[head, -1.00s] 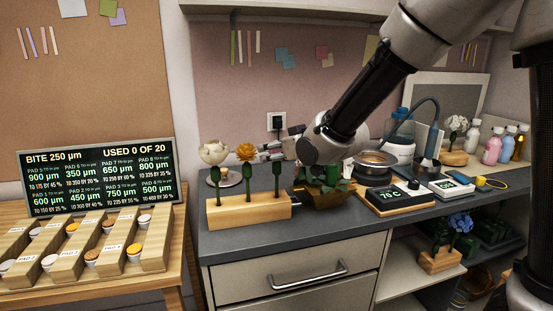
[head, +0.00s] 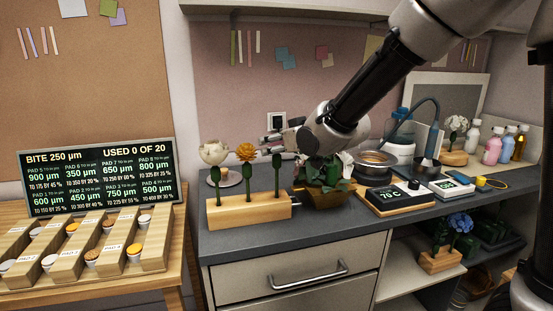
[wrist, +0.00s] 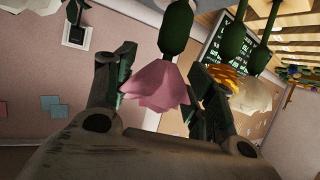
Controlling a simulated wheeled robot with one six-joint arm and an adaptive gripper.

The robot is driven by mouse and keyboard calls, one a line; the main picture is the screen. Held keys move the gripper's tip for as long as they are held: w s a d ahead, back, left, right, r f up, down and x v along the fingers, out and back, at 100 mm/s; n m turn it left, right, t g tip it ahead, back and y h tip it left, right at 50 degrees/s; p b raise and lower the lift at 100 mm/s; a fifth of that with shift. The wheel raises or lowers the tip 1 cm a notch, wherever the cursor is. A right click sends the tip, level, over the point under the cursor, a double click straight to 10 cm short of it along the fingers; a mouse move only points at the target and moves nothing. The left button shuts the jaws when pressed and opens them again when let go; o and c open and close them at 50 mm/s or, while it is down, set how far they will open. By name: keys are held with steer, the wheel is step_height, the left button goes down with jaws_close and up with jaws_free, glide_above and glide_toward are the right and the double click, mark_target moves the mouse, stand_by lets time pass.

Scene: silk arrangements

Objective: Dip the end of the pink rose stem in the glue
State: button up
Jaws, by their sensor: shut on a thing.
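The pink rose (wrist: 158,88) shows in the wrist view between the two fingers of my gripper (wrist: 166,76), with its green stem running to the top edge. In the head view my gripper (head: 272,145) is at the top of the rightmost stem in the wooden block (head: 250,212); the bloom is mostly hidden there. That stem (head: 277,182) stands upright in the block. My gripper is shut on the rose. A round metal pan (head: 376,158) with tan contents, apparently the glue, sits to the right behind the 70 C display unit (head: 395,197).
A white rose (head: 214,153) and an orange flower (head: 246,152) stand in the same block, left of my gripper. A pot of white flowers (head: 325,190) stands between the block and the pan. Bottles (head: 493,147) stand at the far right.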

steer(key=shift+r, duration=2.5)
